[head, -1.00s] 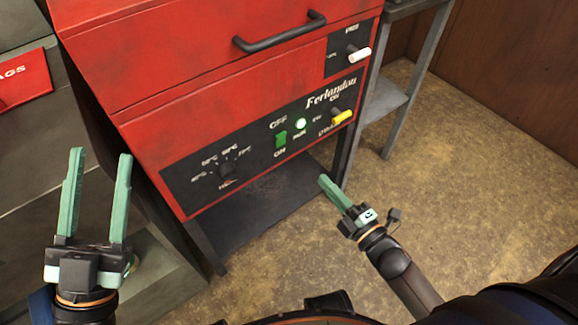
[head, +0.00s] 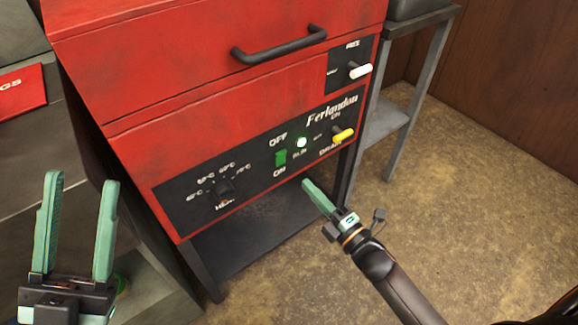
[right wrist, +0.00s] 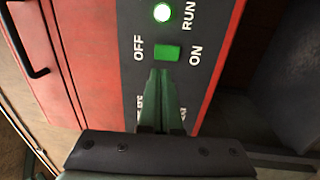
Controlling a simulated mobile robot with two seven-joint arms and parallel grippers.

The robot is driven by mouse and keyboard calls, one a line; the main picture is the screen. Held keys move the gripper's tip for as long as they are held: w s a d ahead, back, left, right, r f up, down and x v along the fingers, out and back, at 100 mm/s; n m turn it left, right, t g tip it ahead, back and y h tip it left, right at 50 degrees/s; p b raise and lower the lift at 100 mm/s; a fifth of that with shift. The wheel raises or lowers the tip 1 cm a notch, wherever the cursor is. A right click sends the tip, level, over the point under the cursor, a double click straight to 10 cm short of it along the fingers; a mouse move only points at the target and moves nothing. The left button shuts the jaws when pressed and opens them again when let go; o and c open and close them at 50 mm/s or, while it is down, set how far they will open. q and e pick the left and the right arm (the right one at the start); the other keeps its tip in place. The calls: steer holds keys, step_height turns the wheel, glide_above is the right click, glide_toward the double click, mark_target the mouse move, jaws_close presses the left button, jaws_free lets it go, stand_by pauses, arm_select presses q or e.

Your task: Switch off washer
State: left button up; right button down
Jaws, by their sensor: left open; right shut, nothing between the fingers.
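The red washer (head: 140,105) fills the middle of the head view, with a black control panel low on its front. The green power switch (head: 281,158) sits between the OFF label above and the ON label below. The RUN light (head: 301,142) beside it glows green. In the right wrist view the switch (right wrist: 167,52) lies just beyond my fingertips, and the light (right wrist: 162,13) is lit. My right gripper (head: 306,184) is shut and empty, below and right of the switch in the head view; I cannot tell if it touches. My left gripper (head: 80,180) is open and empty at the left.
The panel also carries a heat knob (head: 224,188), a yellow drain lever (head: 343,134) and a white lever (head: 360,71). A black handle (head: 280,47) sticks out from the washer. A grey stand (head: 418,95) is at the right, with open floor before it.

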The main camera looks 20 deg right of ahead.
mark_target(281, 157)
steer(key=b+x, duration=0.1)
steer(key=x, duration=0.7)
steer(key=shift+w+a+b, duration=0.1)
steer(key=shift+w+b, duration=0.15)
steer(key=shift+b, duration=0.05)
arm_select(q)
steer(key=shift+d+f, duration=0.1)
steer(key=shift+f, duration=0.85)
